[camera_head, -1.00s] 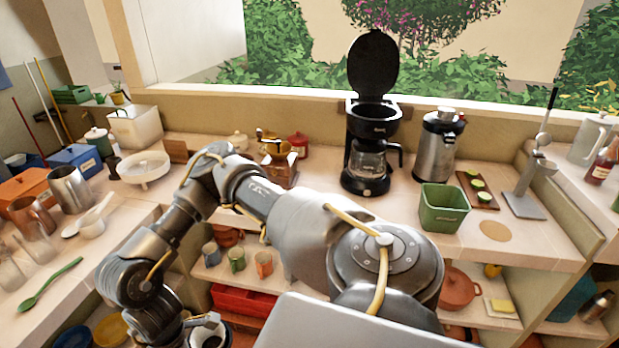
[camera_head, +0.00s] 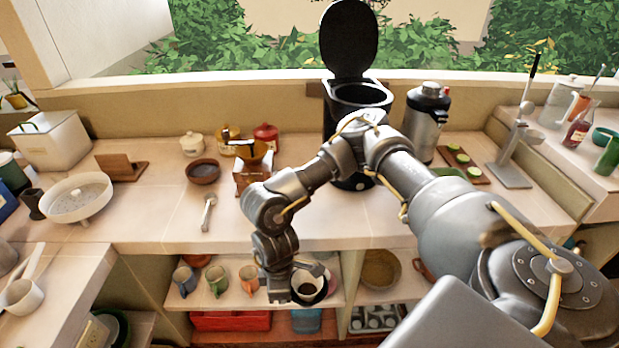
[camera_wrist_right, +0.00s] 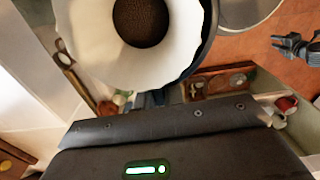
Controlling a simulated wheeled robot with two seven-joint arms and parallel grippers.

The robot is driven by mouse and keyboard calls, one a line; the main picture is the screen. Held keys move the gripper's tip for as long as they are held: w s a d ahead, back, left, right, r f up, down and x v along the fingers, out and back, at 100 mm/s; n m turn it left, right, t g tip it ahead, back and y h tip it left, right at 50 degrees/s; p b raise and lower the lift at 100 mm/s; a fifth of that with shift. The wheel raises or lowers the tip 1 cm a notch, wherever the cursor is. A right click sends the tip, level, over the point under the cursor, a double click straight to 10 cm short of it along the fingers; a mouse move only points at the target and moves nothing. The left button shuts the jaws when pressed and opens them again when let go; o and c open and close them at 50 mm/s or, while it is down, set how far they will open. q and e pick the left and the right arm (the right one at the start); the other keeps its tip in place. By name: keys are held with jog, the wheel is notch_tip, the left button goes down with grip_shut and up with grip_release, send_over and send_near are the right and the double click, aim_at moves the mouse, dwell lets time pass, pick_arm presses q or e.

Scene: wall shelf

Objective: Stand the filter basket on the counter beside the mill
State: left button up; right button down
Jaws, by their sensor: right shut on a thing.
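The filter basket (camera_head: 310,286) is dark with a white paper filter and brown grounds inside. My right gripper (camera_head: 282,290) is shut on it and holds it upright in front of the lower shelf, below counter level. In the wrist view the basket (camera_wrist_right: 140,30) fills the top, its filter opening facing the camera; the fingertips are hidden. The mill (camera_head: 252,172), a wooden box with a brass top, stands on the counter (camera_head: 330,225), above and left of the basket. A small dark pronged part (camera_wrist_right: 292,46), perhaps my left gripper, shows at the wrist view's right edge.
A brown bowl (camera_head: 203,171) and a spoon (camera_head: 208,212) lie left of the mill. White (camera_head: 192,143) and red (camera_head: 266,133) pots stand behind. Mugs (camera_head: 216,279) stand on the lower shelf. The counter before the mill is clear.

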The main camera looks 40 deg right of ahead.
pick_arm(q)
jog(key=shift+o, duration=0.3)
jog(key=shift+w, duration=0.15)
jog(key=shift+o, duration=1.1)
jog(key=shift+s, duration=0.2)
jog(key=shift+o, duration=1.4)
jog(key=shift+s+a+r+p, duration=0.15)
jog(key=shift+s+r+p, duration=0.15)
jog(key=shift+s, duration=0.5)
pick_arm(e)
jog(key=w+d+r, duration=0.3)
jog(key=w, duration=0.1)
jog(key=w+d+r+p, duration=0.1)
jog(key=w+d+r, duration=0.2)
jog(key=w, duration=0.2)
jog(key=w+d+r+p, duration=0.1)
jog(key=w+d+r, duration=0.1)
jog(key=w, duration=0.3)
jog(key=shift+w+d+r, duration=0.1)
jog(key=shift+d+r, duration=0.3)
jog(key=shift+d, duration=0.25)
pick_arm(q)
jog(key=r, duration=0.1)
jog(key=w+r+p, duration=0.1)
jog(key=r, duration=0.1)
pick_arm(e)
jog(key=w+d+r+n, duration=0.3)
jog(key=w+d+n, duration=0.1)
jog(key=d+n, duration=0.1)
jog(key=shift+n, duration=0.8)
